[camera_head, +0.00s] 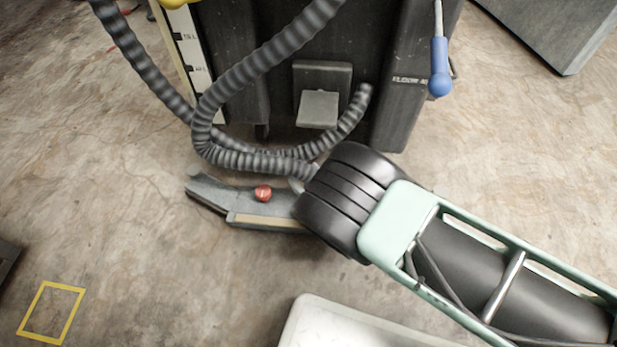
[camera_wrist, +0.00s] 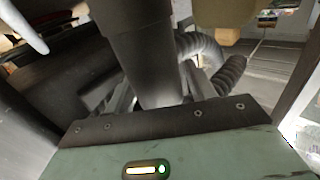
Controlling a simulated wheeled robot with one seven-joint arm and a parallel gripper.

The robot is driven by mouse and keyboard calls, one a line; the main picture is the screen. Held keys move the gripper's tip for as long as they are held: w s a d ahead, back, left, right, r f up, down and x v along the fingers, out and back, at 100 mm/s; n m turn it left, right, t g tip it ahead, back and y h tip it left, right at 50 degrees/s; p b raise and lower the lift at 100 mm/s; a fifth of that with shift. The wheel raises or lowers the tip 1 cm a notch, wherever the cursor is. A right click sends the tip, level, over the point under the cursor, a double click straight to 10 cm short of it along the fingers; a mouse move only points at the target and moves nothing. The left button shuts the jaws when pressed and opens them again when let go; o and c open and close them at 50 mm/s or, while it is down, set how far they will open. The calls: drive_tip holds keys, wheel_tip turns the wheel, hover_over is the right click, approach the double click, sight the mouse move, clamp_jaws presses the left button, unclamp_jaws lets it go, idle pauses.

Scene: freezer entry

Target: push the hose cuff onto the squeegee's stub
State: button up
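The squeegee (camera_head: 270,212) lies on the floor in front of the dark machine, with a red knob (camera_head: 263,193) on top. Its right part is hidden behind my black wrist. The grey ribbed hose (camera_head: 245,160) loops down from the machine and runs to the right along the squeegee towards my wrist. In the wrist view, a smooth dark cylinder (camera_wrist: 140,50), perhaps the hose cuff, stands beyond my gripper (camera_wrist: 158,105), with ribbed hose (camera_wrist: 228,72) to its right. The stub cannot be made out. My fingertips are hidden in the head view and unclear in the wrist view.
The dark machine (camera_head: 275,90) stands behind the squeegee, with a blue handle (camera_head: 439,68) hanging at its right. A pale bin (camera_head: 310,318) is at the front. A yellow floor square (camera_head: 50,312) lies front left.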

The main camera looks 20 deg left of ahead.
drive_tip(key=shift+o, duration=0.3)
drive_tip(key=p+v, duration=1.2)
drive_tip(key=v, duration=0.5)
drive_tip(key=shift+d, duration=0.2)
